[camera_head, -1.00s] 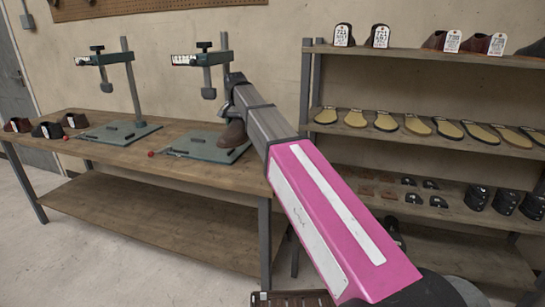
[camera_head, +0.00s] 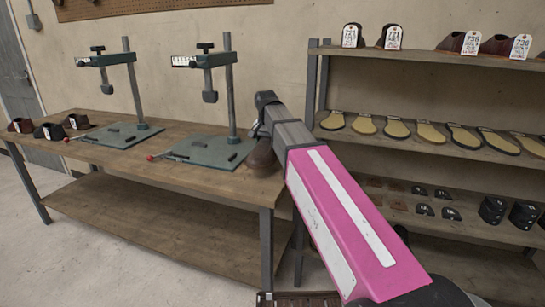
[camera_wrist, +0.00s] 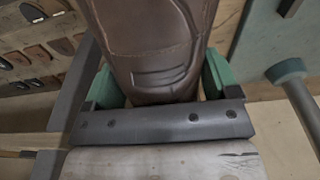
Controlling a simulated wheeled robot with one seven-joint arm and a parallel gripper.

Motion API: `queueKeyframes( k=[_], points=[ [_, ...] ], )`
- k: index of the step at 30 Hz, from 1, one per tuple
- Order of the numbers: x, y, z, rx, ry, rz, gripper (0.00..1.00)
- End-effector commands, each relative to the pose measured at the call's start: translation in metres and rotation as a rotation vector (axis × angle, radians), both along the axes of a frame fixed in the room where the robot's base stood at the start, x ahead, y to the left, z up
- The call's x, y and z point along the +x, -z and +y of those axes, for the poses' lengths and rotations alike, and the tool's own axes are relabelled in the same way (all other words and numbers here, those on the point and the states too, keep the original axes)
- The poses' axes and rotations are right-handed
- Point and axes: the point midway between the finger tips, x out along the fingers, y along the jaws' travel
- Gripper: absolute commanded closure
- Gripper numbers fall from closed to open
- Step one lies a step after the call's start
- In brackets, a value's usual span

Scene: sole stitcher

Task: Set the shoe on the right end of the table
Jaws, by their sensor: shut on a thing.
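A brown leather shoe (camera_head: 262,158) is at the right end of the wooden table (camera_head: 235,188), right of the second green stitching press. In the wrist view the shoe (camera_wrist: 152,45) fills the top middle, between the green fingertips of my gripper (camera_wrist: 160,82). My gripper is shut on it. In the head view my grey and pink arm hides part of the shoe and the fingers. I cannot tell whether the sole touches the tabletop.
Two green presses (camera_head: 210,150) (camera_head: 121,134) stand on the table. Several dark shoe pieces (camera_head: 47,131) lie at its left end. A shelf rack (camera_head: 420,134) with soles, heels and tagged shoes stands to the right.

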Motion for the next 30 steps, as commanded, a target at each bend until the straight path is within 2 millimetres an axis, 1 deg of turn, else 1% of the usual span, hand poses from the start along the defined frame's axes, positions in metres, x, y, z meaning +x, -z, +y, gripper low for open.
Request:
queueKeyframes(
  k=[1, 4, 8, 11, 15, 17, 28, 29, 30],
  points=[
    [-0.007, 0.006, -0.008, 0.000, 0.001, 0.000, 0.56],
    [-0.011, 0.012, -0.016, 0.000, 0.000, 0.001, 0.56],
    [-0.011, 0.017, -0.017, 0.000, -0.001, 0.001, 0.56],
    [-0.011, 0.027, -0.017, 0.000, -0.001, 0.001, 0.56],
    [-0.011, 0.045, -0.017, 0.000, -0.001, 0.002, 0.56],
    [-0.011, 0.050, -0.017, 0.000, -0.001, 0.000, 0.56],
    [-0.010, 0.054, -0.017, 0.000, 0.000, 0.000, 0.56],
    [-0.010, 0.054, -0.017, 0.000, 0.000, 0.000, 0.09],
    [-0.010, 0.054, -0.017, 0.000, 0.000, 0.000, 0.00]
  ],
)
